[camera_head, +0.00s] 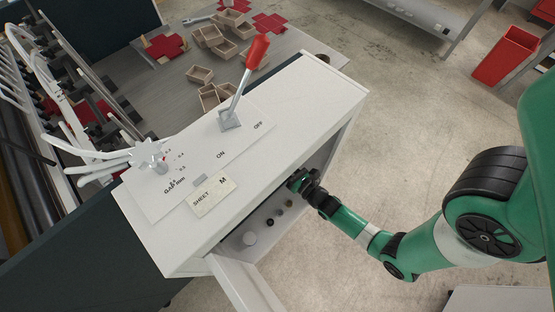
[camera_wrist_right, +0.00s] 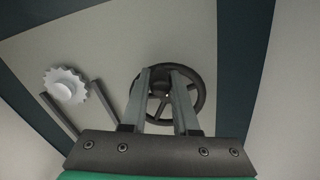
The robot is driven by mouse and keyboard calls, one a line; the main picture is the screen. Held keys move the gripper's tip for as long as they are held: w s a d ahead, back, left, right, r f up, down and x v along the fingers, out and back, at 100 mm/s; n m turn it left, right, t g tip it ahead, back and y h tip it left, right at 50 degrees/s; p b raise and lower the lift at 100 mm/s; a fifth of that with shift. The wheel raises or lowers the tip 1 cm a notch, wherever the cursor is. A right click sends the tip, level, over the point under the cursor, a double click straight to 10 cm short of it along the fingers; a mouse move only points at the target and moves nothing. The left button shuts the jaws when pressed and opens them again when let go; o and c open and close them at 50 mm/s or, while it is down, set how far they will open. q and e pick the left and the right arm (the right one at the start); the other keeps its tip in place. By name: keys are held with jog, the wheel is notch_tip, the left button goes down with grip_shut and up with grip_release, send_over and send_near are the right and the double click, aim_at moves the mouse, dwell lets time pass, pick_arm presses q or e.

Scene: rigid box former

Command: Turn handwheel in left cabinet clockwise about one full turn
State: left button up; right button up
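The handwheel (camera_wrist_right: 201,97) is a dark round wheel with spokes, on the pale cabinet wall in the right wrist view. My right gripper (camera_wrist_right: 164,72) has its two grey fingers apart in front of the wheel. Part of the hub and spokes shows in the gap between them; I cannot tell whether the fingers touch the wheel. In the head view my right gripper (camera_head: 303,181) reaches into the open front of the white cabinet (camera_head: 290,105), and the handwheel cannot be made out there. My left gripper is not in view.
A white toothed knob (camera_wrist_right: 65,86) sits left of the wheel, near a grey bar. The cabinet door (camera_head: 245,285) hangs open at the front. A red-handled lever (camera_head: 254,58) and a star knob (camera_head: 152,155) stand on top. The floor to the right is largely clear.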

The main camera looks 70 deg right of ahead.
grip_shut()
jog(key=shift+d+m, duration=0.15)
jog(key=shift+m, duration=0.15)
